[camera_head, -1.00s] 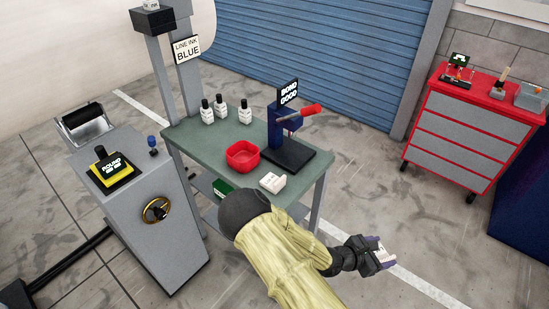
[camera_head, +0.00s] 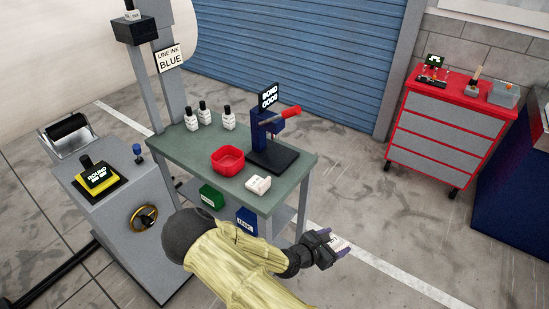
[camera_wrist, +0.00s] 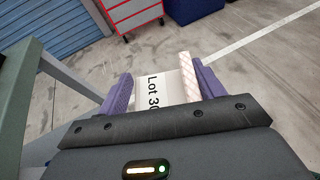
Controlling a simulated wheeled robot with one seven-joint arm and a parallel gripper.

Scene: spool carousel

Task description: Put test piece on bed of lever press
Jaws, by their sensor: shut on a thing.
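The test piece (camera_wrist: 157,92) is pale, with "Lot 30" printed on it and a pinkish cross-lined strip along its right side. My gripper (camera_wrist: 162,90) is shut on it between two purple fingers. In the head view the piece (camera_head: 338,243) shows as a small pale patch in my gripper (camera_head: 328,247), out over the floor to the right of the green table's front end. The lever press (camera_head: 265,130) is dark blue with a red handle and stands on the table. Its black bed (camera_head: 273,160) shows no piece on it, though the part under the ram is partly hidden.
On the green table (camera_head: 205,147) are a red bin (camera_head: 228,160), a white block (camera_head: 258,185) and several white bottles (camera_head: 228,119). A grey machine (camera_head: 120,215) stands at left. A red-topped drawer cabinet (camera_head: 440,133) stands back right. Floor between is clear.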

